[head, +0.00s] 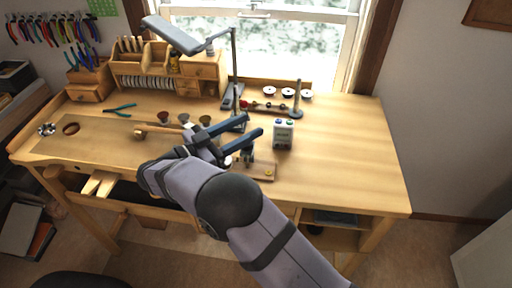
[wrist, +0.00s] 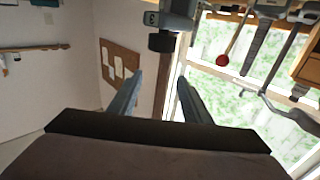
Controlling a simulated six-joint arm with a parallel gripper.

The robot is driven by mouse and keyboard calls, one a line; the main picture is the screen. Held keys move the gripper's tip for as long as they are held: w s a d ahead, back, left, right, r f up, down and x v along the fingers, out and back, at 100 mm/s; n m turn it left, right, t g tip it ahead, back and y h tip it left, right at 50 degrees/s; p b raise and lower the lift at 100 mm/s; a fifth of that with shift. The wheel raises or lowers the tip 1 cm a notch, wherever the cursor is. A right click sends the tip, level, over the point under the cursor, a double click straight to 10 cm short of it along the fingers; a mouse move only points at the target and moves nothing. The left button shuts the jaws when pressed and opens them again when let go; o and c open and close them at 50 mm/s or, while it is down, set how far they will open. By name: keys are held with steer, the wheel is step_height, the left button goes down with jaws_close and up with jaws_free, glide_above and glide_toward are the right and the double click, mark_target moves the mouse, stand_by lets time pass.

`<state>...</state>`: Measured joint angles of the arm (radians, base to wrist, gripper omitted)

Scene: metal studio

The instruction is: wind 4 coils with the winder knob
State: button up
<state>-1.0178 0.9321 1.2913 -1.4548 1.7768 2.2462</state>
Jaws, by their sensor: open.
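My gripper (head: 250,128) is open over the front middle of the workbench, its two dark fingers pointing right and apart. Nothing shows between the fingers in the wrist view (wrist: 160,80). The winder's wooden base (head: 260,173) lies below and in front of the gripper. A dark upright part (head: 247,156) stands on it, partly hidden by the gripper. In the wrist view, which is upside down, a grey body with a green "3" mark (wrist: 151,18) and a dark round knob (wrist: 162,42) shows beyond the fingertips. I cannot tell whether this knob is the winder's.
Spools (head: 288,92) and a stand with a post (head: 297,108) are behind. A lamp (head: 173,35) stands at the back. A wooden mallet (head: 150,130) lies left. The bench's right side is clear.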

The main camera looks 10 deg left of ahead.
mark_target(254, 143)
steer(key=s+a+f+n+t+y+b, duration=0.1)
steer(key=s+f+n+t+y+b, duration=0.1)
steer(key=s+f+n+y+b, duration=0.1)
steer(key=shift+f+t+y+b, duration=0.3)
steer(key=shift+f+y+b, duration=0.25)
steer(key=shift+f, duration=0.55)
steer(key=p+x, duration=0.3)
steer(key=x, duration=0.3)
steer(key=shift+w+r, duration=0.1)
steer(key=shift+w+d+p, duration=0.3)
steer(key=shift+w, duration=0.15)
steer(key=c, duration=1)
